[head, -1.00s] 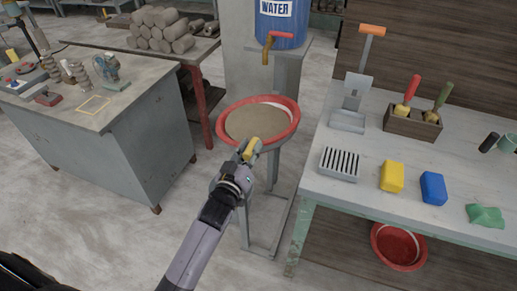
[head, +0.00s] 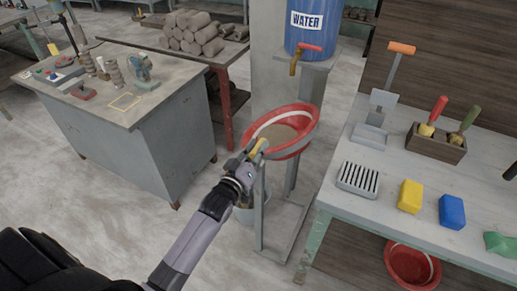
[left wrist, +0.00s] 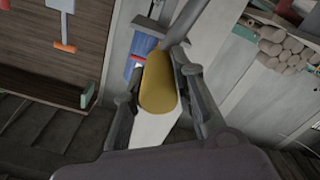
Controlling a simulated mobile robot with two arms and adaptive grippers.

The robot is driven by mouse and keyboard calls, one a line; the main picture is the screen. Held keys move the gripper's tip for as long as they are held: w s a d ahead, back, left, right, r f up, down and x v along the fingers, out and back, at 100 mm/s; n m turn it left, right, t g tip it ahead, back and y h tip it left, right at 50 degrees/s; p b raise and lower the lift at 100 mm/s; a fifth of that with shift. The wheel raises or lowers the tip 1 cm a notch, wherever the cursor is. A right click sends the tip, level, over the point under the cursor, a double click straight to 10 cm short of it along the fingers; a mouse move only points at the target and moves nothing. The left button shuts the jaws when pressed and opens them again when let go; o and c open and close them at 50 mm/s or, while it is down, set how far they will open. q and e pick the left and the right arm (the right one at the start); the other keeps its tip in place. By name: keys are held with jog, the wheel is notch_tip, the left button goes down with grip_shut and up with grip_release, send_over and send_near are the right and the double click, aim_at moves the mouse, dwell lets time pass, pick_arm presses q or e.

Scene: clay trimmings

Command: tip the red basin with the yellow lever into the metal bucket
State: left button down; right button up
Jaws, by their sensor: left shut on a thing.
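The red basin (head: 295,148) sits on a grey stand below the water tap in the head view. It is tilted, its left side lower, with brownish contents inside. My left gripper (head: 250,160) is shut on the yellow lever (head: 259,149) at the basin's near left side. The lever also fills the middle of the left wrist view (left wrist: 158,85), between the fingers. What looks like the metal bucket (head: 246,214) shows partly under the basin, behind my left arm. Its inside is hidden. My right gripper is not in view.
A blue water barrel (head: 313,28) with a red-handled tap stands above and behind the basin. A workbench (head: 375,185) with sponges and tools is at the right, another red basin (head: 409,262) below it. A grey cabinet (head: 150,140) stands left. Floor between is clear.

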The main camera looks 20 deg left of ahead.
pick_arm(q)
jog(key=c, duration=1.3)
grip_release()
jog(key=shift+a, duration=0.2)
jog(key=shift+s+f, duration=0.1)
jog(key=shift+s, duration=0.3)
jog(key=s, duration=1.1)
jog(key=shift+s+a, duration=0.1)
jog(key=shift+a, duration=0.05)
jog(key=shift+c, duration=0.2)
